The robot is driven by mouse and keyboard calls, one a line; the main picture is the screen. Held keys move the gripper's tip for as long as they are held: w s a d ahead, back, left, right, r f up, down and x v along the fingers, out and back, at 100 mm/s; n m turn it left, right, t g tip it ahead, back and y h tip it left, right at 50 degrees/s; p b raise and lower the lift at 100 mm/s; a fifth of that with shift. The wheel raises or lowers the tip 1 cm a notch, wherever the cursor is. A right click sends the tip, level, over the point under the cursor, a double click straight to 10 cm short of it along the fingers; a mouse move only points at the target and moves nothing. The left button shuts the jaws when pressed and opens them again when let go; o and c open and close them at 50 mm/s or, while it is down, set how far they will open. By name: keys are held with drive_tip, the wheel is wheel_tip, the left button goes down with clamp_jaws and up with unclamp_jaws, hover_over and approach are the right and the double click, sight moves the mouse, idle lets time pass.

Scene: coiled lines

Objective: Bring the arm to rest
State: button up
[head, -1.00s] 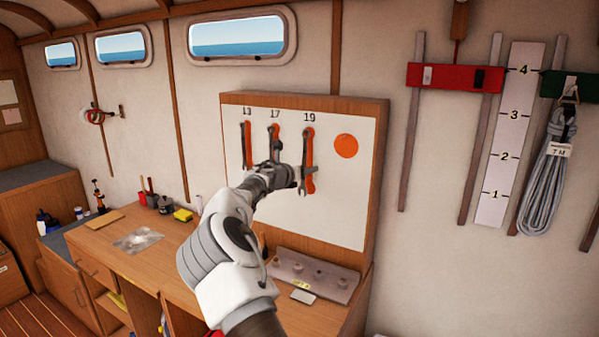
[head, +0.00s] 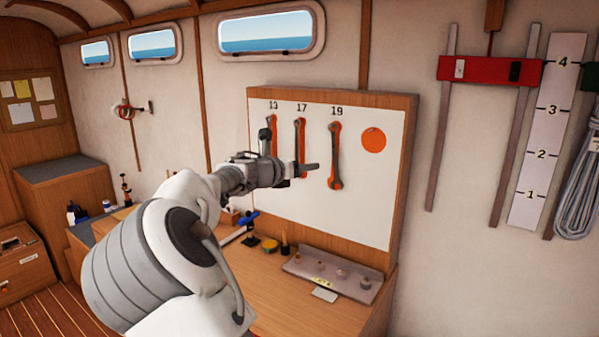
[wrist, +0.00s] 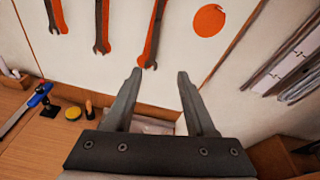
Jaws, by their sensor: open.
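My gripper (head: 312,166) is in front of the white tool board (head: 365,215), just left of the 19 wrench in the head view. In the wrist view my gripper (wrist: 160,74) is open, with nothing between its fingers. Three wrenches hang upright on orange outlines: 13 (head: 274,133), 17 (head: 299,150) and 19 (head: 335,155). The wrist view shows the 19 wrench (wrist: 153,35) beyond the left fingertip. My arm reaches up from the lower left and covers part of the bench.
Below the board is the wooden bench (head: 262,295) with a grey metal rack (head: 335,277), a blue-handled tool (head: 249,220) and a yellow round item (head: 270,246). An orange disc (head: 373,140) marks the board. A red bracket (head: 490,70) and coiled line (head: 580,180) are on the right wall.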

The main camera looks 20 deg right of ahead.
drive_tip(key=s+d+f+m+g+y, duration=0.25)
drive_tip(key=s+f+m, duration=0.25)
drive_tip(key=s+m, duration=0.25)
drive_tip(key=s+d+f+m+g+y, duration=0.1)
drive_tip(key=s+f+m+g+y, duration=0.1)
drive_tip(key=s+f+m+y, duration=0.5)
drive_tip(key=s+a+m+y, duration=0.1)
drive_tip(key=s+a+m, duration=0.3)
drive_tip(key=s, duration=0.5)
drive_tip(key=s+a+r+m, duration=0.1)
drive_tip(key=s+a+m, duration=0.4)
drive_tip(key=s, duration=0.5)
drive_tip(key=s+a+r+m+y, duration=0.1)
drive_tip(key=s+a+m, duration=0.3)
drive_tip(key=s+a, duration=0.3)
drive_tip(key=s, duration=0.3)
drive_tip(key=shift+r+y, duration=0.25)
drive_tip(key=shift+y, duration=0.1)
drive_tip(key=shift+m+t, duration=0.25)
